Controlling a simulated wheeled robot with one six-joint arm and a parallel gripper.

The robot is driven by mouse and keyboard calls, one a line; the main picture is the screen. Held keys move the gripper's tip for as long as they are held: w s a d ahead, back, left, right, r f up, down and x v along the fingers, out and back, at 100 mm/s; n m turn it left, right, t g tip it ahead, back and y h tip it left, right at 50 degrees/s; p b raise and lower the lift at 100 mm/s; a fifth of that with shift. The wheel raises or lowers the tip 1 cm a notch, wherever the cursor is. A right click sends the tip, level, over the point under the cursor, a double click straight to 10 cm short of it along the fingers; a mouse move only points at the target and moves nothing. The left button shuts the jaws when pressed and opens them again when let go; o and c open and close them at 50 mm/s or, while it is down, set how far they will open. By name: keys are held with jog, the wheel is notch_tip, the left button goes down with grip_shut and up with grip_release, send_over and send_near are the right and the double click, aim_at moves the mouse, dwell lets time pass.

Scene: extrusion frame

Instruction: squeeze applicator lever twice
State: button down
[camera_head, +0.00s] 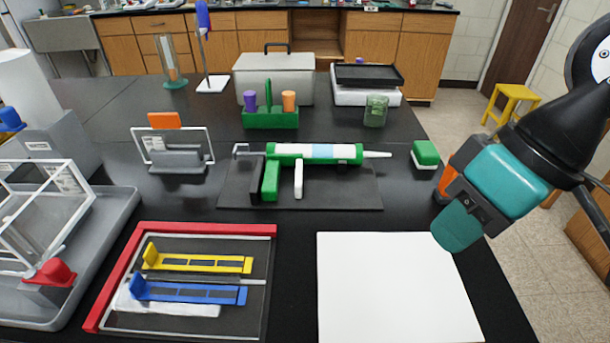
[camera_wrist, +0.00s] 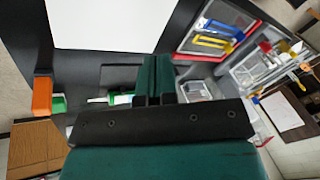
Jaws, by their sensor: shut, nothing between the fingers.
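The applicator (camera_head: 315,152) lies across a dark mat in the middle of the table in the head view. It has a green body, a white and pale blue label, a white nozzle pointing right and a metal rod at the left. Its green handle (camera_head: 270,181) and white lever (camera_head: 298,180) hang at the front, with a gap between them. My gripper (camera_head: 457,226) is above the table's right side, apart from the applicator and its lever. Its green fingers (camera_wrist: 153,80) are together and empty in the wrist view. They hide most of the applicator there; part of the nozzle end (camera_wrist: 112,99) shows.
A white sheet (camera_head: 398,285) lies front right. A red-edged tray (camera_head: 180,229) with yellow and blue pieces is front left. A green rack (camera_head: 270,120) stands behind the applicator. A green block (camera_head: 425,153) and an orange object (camera_head: 453,166) are at the right edge.

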jog(key=w+a+f+m+t+y, duration=0.1)
jog(key=w+a+f+m+y, duration=0.2)
jog(key=w, duration=0.8)
jog(key=m+t+y, duration=0.2)
jog(key=m+t, duration=0.3)
jog(key=m, duration=0.4)
send_near(318, 185)
jog(key=w+d+f, duration=0.1)
jog(key=w+f, duration=0.1)
jog(key=w, duration=0.1)
jog(key=w+d+f, duration=0.1)
jog(key=shift+w+d, duration=0.25)
jog(key=shift+d, duration=0.05)
jog(key=shift+a+p, duration=1.2)
jog(key=shift+a, duration=3.2)
jog(key=shift+r, duration=0.1)
jog(key=shift+a, duration=0.45)
